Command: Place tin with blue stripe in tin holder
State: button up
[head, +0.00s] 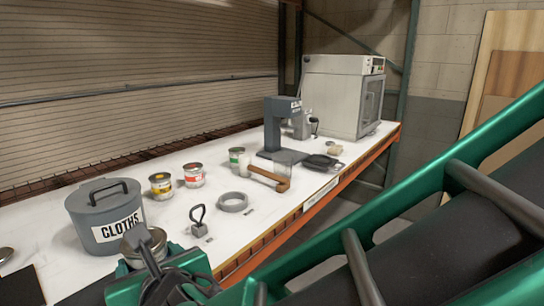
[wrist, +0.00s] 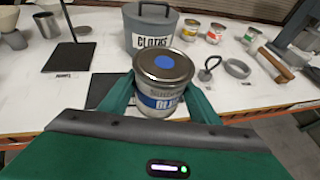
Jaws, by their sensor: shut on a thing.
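My gripper (wrist: 160,104) is shut on the tin with the blue stripe (wrist: 158,98), a silver-lidded tin with a blue dot on top. It is upright between the green fingers in the wrist view. In the head view the tin (head: 134,240) shows partly behind my gripper (head: 150,262), in front of the CLOTHS bin. A low grey ring (head: 233,202), which looks like the tin holder, lies on the bench to the right and is empty. It also shows in the wrist view (wrist: 237,69).
The grey CLOTHS bin (head: 104,222) stands close behind the tin. Yellow (head: 160,186), red (head: 194,175) and green (head: 236,157) striped tins stand farther back. A looped grey weight (head: 199,229) stands between bin and ring. A wooden-handled tool (head: 268,179) lies beyond the ring.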

jog(key=w+d+f+m+t+h, duration=0.1)
jog(key=w+d+f+m+h, duration=0.25)
jog(key=w+d, duration=0.8)
jog(key=w+d+f+m+t+h, duration=0.2)
jog(key=w+d+f+h, duration=0.15)
jog(key=w+d, duration=0.85)
jog(key=w+d+f+m+h, duration=0.1)
jog(key=w+d+f, duration=0.1)
jog(key=d, duration=0.7)
jog(key=w+d+f+m+h, duration=0.2)
jog(key=w+d+f, duration=0.1)
jog(key=d, duration=0.6)
jog(key=w+d+f+m+g+h, duration=0.1)
jog(key=w+d+f+m+h, duration=0.1)
jog(key=d, duration=0.7)
jog(key=shift+w+d+f, duration=0.25)
jog(key=shift+d+f, duration=0.15)
jog(key=shift+f, duration=0.25)
